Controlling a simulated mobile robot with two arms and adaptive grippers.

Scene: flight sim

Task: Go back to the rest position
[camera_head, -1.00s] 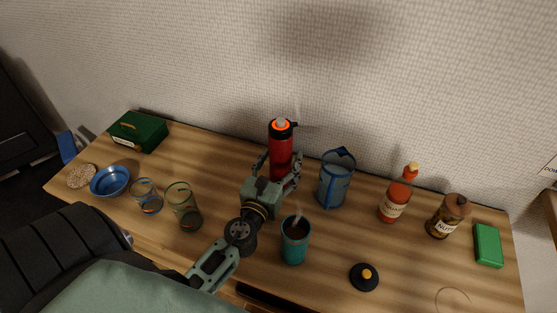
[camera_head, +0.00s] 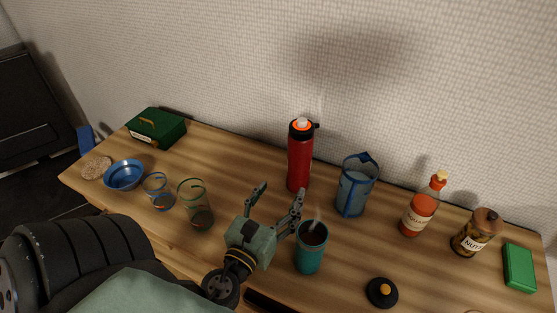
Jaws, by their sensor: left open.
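My left gripper (camera_head: 275,207) is open and empty over the front middle of the wooden table, its fingers pointing toward the back. A red bottle (camera_head: 299,160) with a black and orange top stands upright behind it, apart from the fingers. A teal cup (camera_head: 311,250) with dark contents and a thin stick or wisp rising from it stands just right of the gripper. The right finger shows close to the cup's rim; whether they touch I cannot tell. My right gripper is not in view.
Glasses (camera_head: 196,206) and a blue bowl (camera_head: 123,175) stand left of the gripper. A blue-edged pitcher (camera_head: 355,187), a sauce bottle (camera_head: 420,208), a nut jar (camera_head: 474,234) and a black lid (camera_head: 382,292) are on the right. A green box (camera_head: 157,129) sits back left.

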